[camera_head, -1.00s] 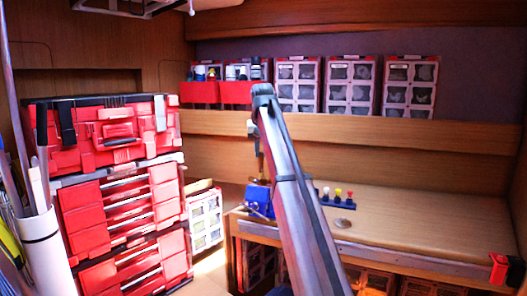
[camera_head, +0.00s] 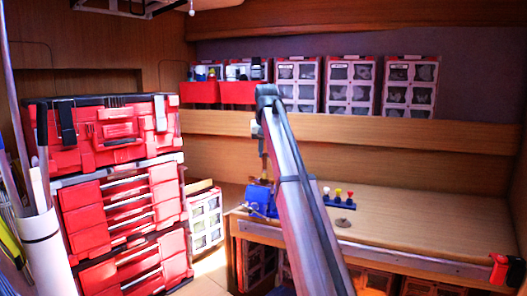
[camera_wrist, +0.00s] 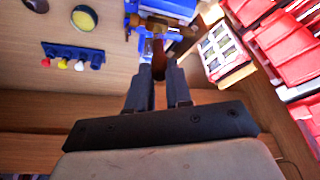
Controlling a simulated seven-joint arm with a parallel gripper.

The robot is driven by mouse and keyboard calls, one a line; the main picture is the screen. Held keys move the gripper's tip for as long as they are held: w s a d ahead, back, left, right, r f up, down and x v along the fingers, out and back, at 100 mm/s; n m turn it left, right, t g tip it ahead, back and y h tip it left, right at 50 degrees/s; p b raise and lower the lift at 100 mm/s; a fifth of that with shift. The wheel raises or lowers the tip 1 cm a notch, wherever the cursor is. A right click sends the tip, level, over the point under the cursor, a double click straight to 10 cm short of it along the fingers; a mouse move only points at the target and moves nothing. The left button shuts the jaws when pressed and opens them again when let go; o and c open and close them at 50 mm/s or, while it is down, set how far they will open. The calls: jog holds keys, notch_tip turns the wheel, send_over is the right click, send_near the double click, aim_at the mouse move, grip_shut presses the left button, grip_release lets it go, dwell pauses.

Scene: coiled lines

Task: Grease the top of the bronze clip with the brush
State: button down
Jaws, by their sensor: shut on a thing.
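My gripper (camera_wrist: 159,84) is shut on the brush, whose brown handle (camera_wrist: 158,60) shows between the fingers in the wrist view. The brush points toward the blue vise (camera_wrist: 168,8) at the top of that view. In the head view my gripper is small and partly behind my arm, above the blue vise (camera_head: 261,197) on the bench. A bronze-brown piece shows by the vise in the wrist view, but I cannot tell for sure that it is the clip. I cannot tell whether the bristles touch anything.
A blue rack (camera_wrist: 73,55) with white, yellow and red tops stands on the bench. A round yellow-topped tin (camera_wrist: 85,17) and a dark round object (camera_wrist: 36,4) lie near it. Red drawers (camera_head: 125,205) stand at left. The bench's right side (camera_head: 440,215) is clear.

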jog(key=shift+s+d, duration=0.1)
jog(key=shift+d, duration=0.05)
jog(key=shift+s+d, duration=0.25)
jog(key=shift+d, duration=0.25)
jog(key=shift+r, duration=0.15)
notch_tip(320, 180, up, 7)
dwell(1.0)
jog(key=shift+a, duration=0.1)
